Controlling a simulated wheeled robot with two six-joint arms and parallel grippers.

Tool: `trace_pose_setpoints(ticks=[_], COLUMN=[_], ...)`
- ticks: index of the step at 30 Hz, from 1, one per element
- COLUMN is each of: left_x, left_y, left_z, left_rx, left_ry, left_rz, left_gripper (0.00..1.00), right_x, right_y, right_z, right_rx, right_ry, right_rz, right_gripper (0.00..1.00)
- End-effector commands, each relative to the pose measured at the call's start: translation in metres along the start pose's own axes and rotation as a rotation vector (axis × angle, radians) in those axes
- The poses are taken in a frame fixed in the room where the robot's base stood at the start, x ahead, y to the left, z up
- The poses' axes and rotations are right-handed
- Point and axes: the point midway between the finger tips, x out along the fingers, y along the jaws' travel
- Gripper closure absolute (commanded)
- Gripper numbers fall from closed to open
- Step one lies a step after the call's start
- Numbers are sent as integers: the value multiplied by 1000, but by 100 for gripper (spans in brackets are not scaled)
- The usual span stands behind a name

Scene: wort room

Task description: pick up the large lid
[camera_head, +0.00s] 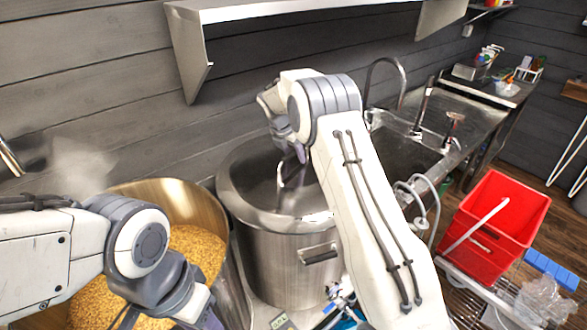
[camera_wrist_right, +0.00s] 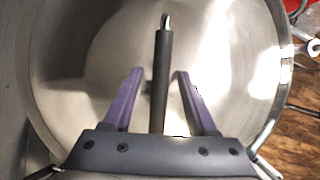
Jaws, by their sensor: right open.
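The large lid (camera_head: 243,172) is a round steel disc lying on the big steel pot in the middle of the head view. It fills most of the right wrist view (camera_wrist_right: 85,75). Its dark bar handle (camera_wrist_right: 161,85) runs lengthwise between the two purple fingers there. My right gripper (camera_head: 300,156) is over the lid, open, with one finger on each side of the handle and a visible gap to both; its fingertips (camera_wrist_right: 160,72) also show in the wrist view. My left gripper (camera_head: 192,308) is at the bottom edge over the grain pot, its fingers cut off.
An open pot (camera_head: 190,199) of yellow grain stands left of the lidded pot (camera_head: 280,265). A shelf (camera_head: 300,10) hangs on the wall above. A sink counter (camera_head: 470,105) with taps is behind right. A red crate (camera_head: 497,225) stands at the right.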

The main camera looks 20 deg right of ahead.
Motion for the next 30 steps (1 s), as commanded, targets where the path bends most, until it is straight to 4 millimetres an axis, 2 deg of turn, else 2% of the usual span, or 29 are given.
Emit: trace_pose_setpoints(ticks=[28, 29, 30], left_x=[-4, -4, -4], left_y=[0, 0, 0], left_z=[0, 0, 0], left_rx=[0, 0, 0], left_ry=[0, 0, 0], left_rz=[0, 0, 0], left_gripper=[50, 50, 50], right_x=[5, 5, 5], right_y=[0, 0, 0], right_z=[-2, -2, -2], right_rx=[0, 0, 0], right_ry=[0, 0, 0], right_rz=[0, 1, 0], right_gripper=[42, 46, 61])
